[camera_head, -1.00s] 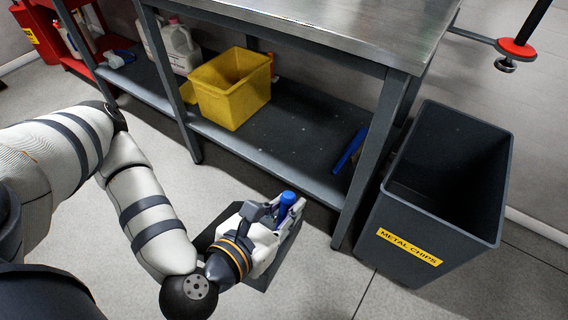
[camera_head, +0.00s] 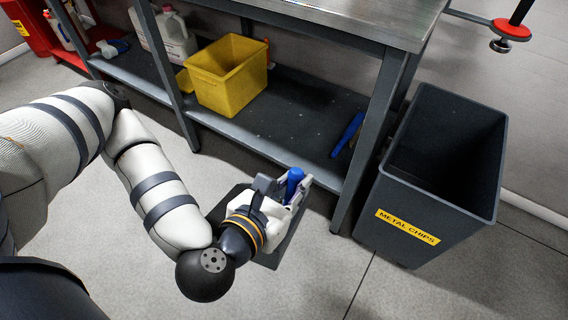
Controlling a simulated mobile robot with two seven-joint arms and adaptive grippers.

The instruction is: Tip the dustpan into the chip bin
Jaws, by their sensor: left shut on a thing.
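The chip bin (camera_head: 425,222) is a dark grey open box on the floor at the right, with a yellow "METAL CHIPS" label; its visible inside is dark. My left gripper (camera_head: 288,197) is shut on the blue handle of the dustpan (camera_head: 293,240), low in the middle of the view and left of the bin. The dustpan is dark grey and mostly hidden behind the gripper and wrist, so I cannot tell what lies in it. It is apart from the bin. My right gripper is not in view.
A metal workbench (camera_head: 340,18) stands behind, its leg (camera_head: 368,140) between the dustpan and the bin. Its lower shelf (camera_head: 275,140) holds a yellow tub (camera_head: 228,88), white jugs (camera_head: 172,38) and a blue object (camera_head: 347,134). Floor in front is clear.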

